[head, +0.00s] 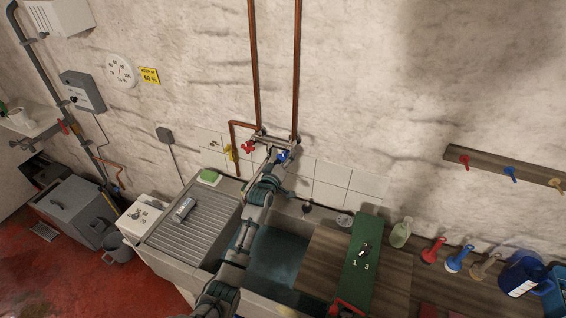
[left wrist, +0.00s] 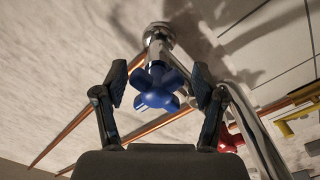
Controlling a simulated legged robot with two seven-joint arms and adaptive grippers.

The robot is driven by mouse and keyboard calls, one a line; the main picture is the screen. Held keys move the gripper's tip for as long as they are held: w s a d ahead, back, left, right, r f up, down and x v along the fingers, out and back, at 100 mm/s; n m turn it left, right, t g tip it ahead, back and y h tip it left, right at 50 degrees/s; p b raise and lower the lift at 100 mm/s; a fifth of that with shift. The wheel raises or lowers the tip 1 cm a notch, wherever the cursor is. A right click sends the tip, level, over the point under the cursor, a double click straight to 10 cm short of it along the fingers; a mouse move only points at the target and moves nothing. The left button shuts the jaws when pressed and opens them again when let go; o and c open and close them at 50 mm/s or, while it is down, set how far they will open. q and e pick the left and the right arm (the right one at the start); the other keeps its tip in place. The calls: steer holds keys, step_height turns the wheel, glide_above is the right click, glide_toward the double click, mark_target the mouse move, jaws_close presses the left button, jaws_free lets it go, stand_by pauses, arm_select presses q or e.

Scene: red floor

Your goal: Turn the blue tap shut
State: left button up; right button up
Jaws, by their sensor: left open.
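The blue tap (head: 283,156) sits on the wall fitting above the sink, at the foot of the right copper pipe. In the left wrist view its blue cross-shaped handle (left wrist: 158,88) faces me on a chrome stem. My left gripper (left wrist: 160,92) is open, with one finger on each side of the handle and gaps showing between fingers and handle. In the head view my left arm reaches up across the sink and my left gripper (head: 280,165) is at the blue tap, partly hiding it. My right gripper is not in view.
A red tap (head: 248,147) is left of the blue one, with a yellow handle (head: 229,153) beyond it. Copper pipes (head: 297,70) run up the wall. The sink (head: 275,255) holds water below, and a wooden board (head: 325,262) covers its right part.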

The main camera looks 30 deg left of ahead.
arm_select(q)
steer(key=s, duration=1.1)
steer(key=shift+s+d+f, duration=0.25)
steer(key=shift+s, duration=0.1)
